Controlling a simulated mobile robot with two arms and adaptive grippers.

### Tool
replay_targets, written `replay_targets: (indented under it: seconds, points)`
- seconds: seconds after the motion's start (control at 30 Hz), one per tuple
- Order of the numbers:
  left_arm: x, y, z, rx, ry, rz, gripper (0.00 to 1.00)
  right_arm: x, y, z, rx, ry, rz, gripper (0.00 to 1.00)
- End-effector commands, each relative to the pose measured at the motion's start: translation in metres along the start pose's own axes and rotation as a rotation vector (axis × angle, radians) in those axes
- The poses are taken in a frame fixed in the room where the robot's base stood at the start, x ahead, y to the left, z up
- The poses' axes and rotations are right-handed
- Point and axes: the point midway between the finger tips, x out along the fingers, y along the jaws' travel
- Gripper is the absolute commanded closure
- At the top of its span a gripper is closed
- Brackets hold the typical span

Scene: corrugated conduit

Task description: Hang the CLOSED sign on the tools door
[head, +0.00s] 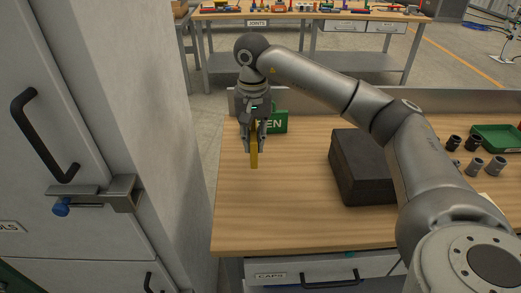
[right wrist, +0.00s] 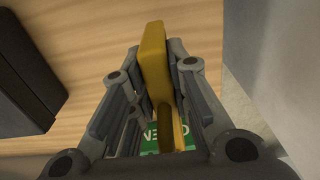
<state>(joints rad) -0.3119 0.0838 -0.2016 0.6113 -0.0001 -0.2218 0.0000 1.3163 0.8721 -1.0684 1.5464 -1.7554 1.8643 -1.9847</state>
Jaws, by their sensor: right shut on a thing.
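The tools door (head: 95,75) is the grey cabinet door at the left, with a label ending in "OLS". It has a black bar handle (head: 42,140) and a metal latch (head: 115,193) with a blue knob. My right gripper (head: 254,148) points down over the wooden bench, right of the door. It is shut on a narrow yellow piece (head: 254,157), which also shows between the fingers in the right wrist view (right wrist: 155,65). No lettering shows on it, so I cannot tell whether it is the CLOSED sign. A green sign reading "EN" (head: 277,121) is behind the gripper, partly hidden.
A dark block (head: 360,170) stands on the bench (head: 285,215), right of the gripper. Several grey and black fittings (head: 475,166) and a green tray (head: 500,138) lie at the right. The bench front left is clear. A drawer labelled CAPS (head: 285,272) is below.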

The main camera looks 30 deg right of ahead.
Motion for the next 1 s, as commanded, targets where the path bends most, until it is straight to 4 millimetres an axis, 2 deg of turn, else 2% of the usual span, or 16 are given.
replay_targets:
  seconds: [0.1, 0.2, 0.4, 0.63, 1.0]
  points:
    - [-0.006, -0.001, -0.001, 0.000, 0.001, -0.001, 0.60, 0.024, 0.009, -0.015, 0.001, -0.005, 0.004, 1.00]
    - [-0.008, -0.002, -0.007, -0.001, 0.008, -0.002, 0.60, 0.036, 0.013, -0.024, -0.001, -0.003, 0.003, 1.00]
    - [-0.011, -0.003, -0.023, -0.002, 0.033, -0.003, 0.60, 0.049, 0.017, -0.033, -0.002, -0.003, 0.002, 1.00]
    - [-0.023, -0.001, -0.025, -0.004, 0.035, 0.000, 0.60, 0.079, 0.019, -0.036, -0.003, -0.003, 0.002, 1.00]
    - [-0.020, 0.002, -0.016, -0.005, 0.022, 0.002, 0.60, 0.087, 0.019, -0.036, -0.003, -0.002, 0.001, 1.00]
